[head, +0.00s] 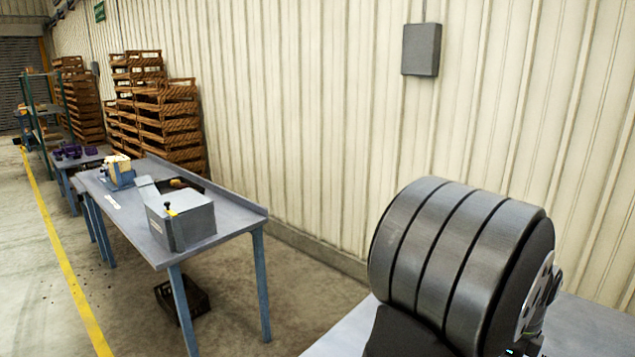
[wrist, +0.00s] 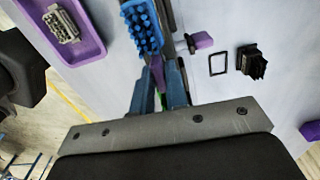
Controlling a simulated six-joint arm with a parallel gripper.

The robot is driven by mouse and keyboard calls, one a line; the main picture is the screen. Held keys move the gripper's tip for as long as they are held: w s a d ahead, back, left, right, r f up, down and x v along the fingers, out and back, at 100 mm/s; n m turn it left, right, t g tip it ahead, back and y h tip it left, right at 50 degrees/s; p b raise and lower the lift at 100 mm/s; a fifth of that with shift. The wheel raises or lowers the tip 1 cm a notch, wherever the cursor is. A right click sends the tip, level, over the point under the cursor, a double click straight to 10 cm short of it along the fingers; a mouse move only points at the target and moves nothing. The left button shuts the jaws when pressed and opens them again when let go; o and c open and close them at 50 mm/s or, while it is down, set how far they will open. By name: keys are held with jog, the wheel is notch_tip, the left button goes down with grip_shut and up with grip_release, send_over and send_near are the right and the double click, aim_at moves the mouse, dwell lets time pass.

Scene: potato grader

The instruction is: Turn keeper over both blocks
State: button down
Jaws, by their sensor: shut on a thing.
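In the wrist view my gripper (wrist: 158,75) points away from the camera over a pale grey surface. Its two blue-grey fingers are closed on a slim purple piece (wrist: 157,70), which looks like the handle of a blue-bristled brush (wrist: 142,28) just beyond the fingertips. A small purple tab with a dark pin (wrist: 203,40), possibly the keeper, lies on the surface to the right, apart from the gripper. A black ribbed block (wrist: 252,64) stands right of it. A grey connector-like block (wrist: 62,24) lies in a purple tray (wrist: 92,50) at upper left. The head view does not show the gripper.
A thin black rectangular frame (wrist: 218,64) lies between tab and black block. Another purple edge (wrist: 311,129) shows at far right. In the head view a blue-legged bench (head: 235,213) holds a grey box (head: 195,222); stacked wooden crates (head: 165,120) stand behind.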

jog(key=c, duration=1.8)
grip_release()
jog(key=shift+c, duration=0.2)
jog(key=shift+r, duration=2.5)
